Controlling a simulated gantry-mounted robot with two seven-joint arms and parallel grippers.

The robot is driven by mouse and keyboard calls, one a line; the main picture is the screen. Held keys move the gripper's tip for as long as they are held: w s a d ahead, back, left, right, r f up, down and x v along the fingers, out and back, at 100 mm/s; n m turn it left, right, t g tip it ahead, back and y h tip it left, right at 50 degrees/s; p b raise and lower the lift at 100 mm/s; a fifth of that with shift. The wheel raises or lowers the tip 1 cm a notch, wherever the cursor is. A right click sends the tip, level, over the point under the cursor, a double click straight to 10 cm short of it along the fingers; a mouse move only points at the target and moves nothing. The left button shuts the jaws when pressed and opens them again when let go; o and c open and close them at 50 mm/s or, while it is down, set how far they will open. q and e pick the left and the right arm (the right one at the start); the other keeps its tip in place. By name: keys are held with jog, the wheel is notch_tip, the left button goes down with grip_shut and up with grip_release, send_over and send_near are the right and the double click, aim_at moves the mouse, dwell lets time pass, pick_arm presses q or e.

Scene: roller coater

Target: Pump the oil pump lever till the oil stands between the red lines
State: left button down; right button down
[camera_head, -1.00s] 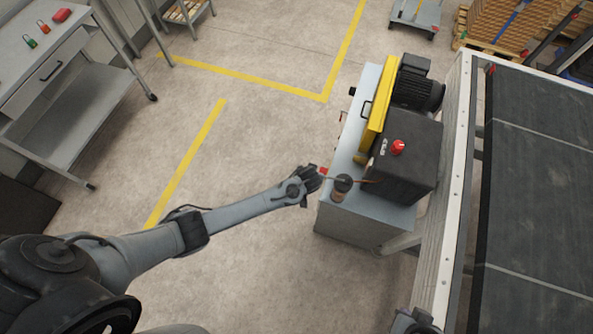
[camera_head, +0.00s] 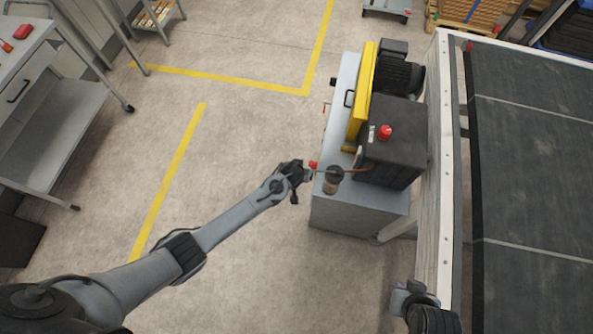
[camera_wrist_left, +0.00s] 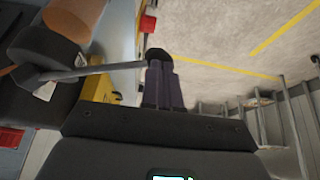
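The oil pump (camera_head: 331,186) is a small brown cylinder with a black top at the front end of the grey machine cabinet. Its thin lever points left from the black top. In the left wrist view the grey lever rod (camera_wrist_left: 100,69) ends in a black knob (camera_wrist_left: 157,54). My left gripper (camera_head: 298,170) is at the lever's outer end; in the wrist view its two fingers (camera_wrist_left: 164,82) are close together, with the knob at their tips. The brown cylinder (camera_wrist_left: 76,14) is cut off at the top there. I cannot make out red lines or an oil level.
A black box (camera_head: 392,155) with a red button (camera_head: 385,132), a yellow guard (camera_head: 362,92) and a motor (camera_head: 400,72) sit behind the pump. A conveyor with a dark belt (camera_head: 530,170) stands at right. A grey trolley (camera_head: 50,125) is at left. The floor between is clear.

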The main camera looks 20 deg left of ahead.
pick_arm(q)
jog(key=p+v, duration=0.5)
jog(key=v, duration=0.9)
jog(key=shift+d, duration=0.3)
jog(key=shift+w, duration=0.1)
dwell(1.1)
